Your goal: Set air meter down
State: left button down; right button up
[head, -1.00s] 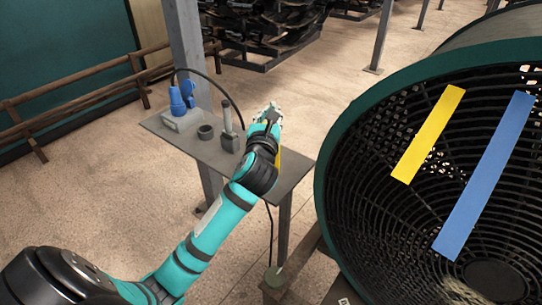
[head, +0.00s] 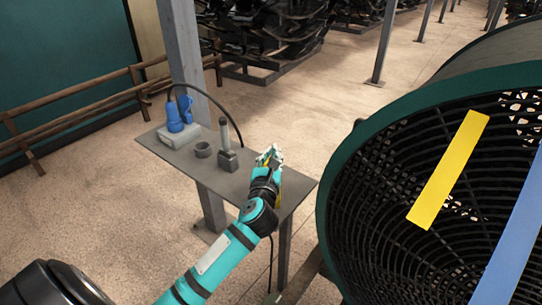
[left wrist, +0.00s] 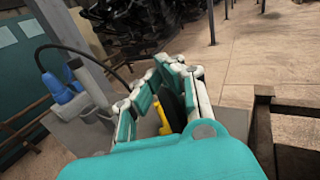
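My left gripper (head: 270,156) is over the right half of the small grey table (head: 228,182), close above its top. Its fingers close around a dark and yellow thing, which I take to be the air meter. A yellow part of the air meter (head: 281,192) shows beside the gripper in the head view, and another yellow part (left wrist: 163,122) shows between the fingers in the left wrist view. Most of it is hidden by the fingers and my wrist. I cannot tell whether it touches the table. My right gripper is not in view.
A grey post (head: 182,60) stands behind. A large drum (head: 345,200) with yellow and blue strips fills the right.

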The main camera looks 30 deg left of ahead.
pick_arm(q)
jog(key=shift+r, duration=0.1)
jog(key=c, duration=2)
grip_release()
jog(key=shift+f, duration=0.2)
jog(key=o, duration=0.5)
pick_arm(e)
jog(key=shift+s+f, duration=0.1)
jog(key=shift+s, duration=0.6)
